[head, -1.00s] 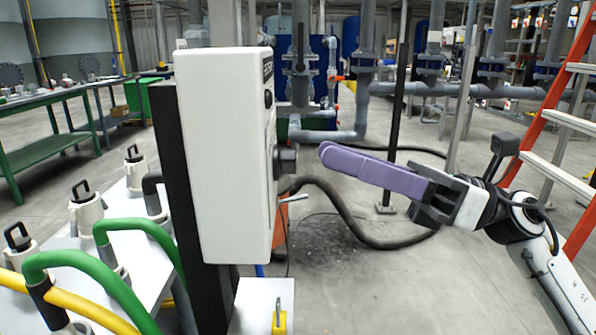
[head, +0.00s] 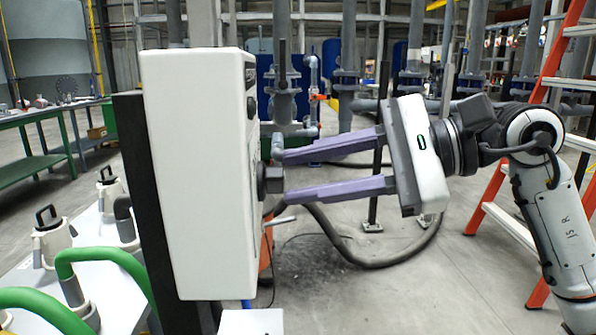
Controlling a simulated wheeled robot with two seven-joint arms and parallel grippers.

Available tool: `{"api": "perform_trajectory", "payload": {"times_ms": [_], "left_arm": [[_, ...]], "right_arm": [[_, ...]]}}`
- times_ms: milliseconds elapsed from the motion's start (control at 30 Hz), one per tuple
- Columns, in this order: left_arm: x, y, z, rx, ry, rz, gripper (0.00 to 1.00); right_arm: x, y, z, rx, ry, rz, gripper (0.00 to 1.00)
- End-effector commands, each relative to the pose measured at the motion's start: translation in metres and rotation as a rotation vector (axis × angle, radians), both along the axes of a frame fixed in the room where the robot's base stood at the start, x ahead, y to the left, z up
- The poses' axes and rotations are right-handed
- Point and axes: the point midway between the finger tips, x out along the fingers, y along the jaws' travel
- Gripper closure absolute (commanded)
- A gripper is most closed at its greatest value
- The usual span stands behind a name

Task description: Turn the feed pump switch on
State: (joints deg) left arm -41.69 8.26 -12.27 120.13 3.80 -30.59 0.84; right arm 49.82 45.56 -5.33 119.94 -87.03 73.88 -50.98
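The white control box (head: 200,170) stands on a black post at left centre, seen from its side. A dark switch knob (head: 270,178) sticks out of its right-hand face; which control it is cannot be read from this angle. My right gripper (head: 281,177) is open, its two purple fingers pointing left at the box face. One fingertip is above the knob and one below it in the picture. Whether they touch the knob cannot be told. My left gripper is not in view.
Grey handles (head: 285,222) stick out lower on the box face. An orange ladder (head: 545,90) stands at right behind my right arm. A black hose (head: 335,240) lies on the floor. Green hoses (head: 100,258) and white fittings are at lower left.

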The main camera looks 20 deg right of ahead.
Motion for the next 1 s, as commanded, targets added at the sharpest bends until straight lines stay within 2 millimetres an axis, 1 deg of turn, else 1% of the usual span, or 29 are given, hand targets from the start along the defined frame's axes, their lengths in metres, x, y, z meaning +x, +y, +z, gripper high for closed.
{"api": "perform_trajectory", "payload": {"times_ms": [33, 133, 433, 467, 600, 633, 667, 867, 1000], "left_arm": [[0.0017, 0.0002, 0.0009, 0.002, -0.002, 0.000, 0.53], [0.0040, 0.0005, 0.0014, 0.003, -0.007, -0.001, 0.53], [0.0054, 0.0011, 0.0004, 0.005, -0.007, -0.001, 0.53], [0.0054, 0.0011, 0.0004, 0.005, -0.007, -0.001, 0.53], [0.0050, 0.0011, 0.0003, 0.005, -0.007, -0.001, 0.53], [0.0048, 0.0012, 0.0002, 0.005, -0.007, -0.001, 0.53], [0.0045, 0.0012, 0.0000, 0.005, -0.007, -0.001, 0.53], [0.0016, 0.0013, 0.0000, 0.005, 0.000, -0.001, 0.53], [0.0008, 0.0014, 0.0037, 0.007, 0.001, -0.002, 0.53]], "right_arm": [[0.0025, 0.0049, -0.0005, 0.003, 0.000, 0.002, 0.67], [0.0062, 0.0106, -0.0026, 0.003, 0.000, 0.002, 0.67], [0.0081, 0.0126, -0.0040, 0.002, 0.001, -0.001, 0.67], [0.0081, 0.0126, -0.0040, 0.002, 0.001, -0.001, 0.69], [0.0080, 0.0125, -0.0040, 0.002, 0.001, 0.000, 0.93], [0.0080, 0.0125, -0.0041, 0.002, 0.001, 0.000, 0.98], [0.0080, 0.0125, -0.0041, 0.002, 0.001, 0.000, 1.00], [0.0081, 0.0124, -0.0036, 0.004, 0.007, 0.000, 1.00], [0.0084, 0.0122, -0.0023, 0.011, 0.037, -0.001, 1.00]]}}
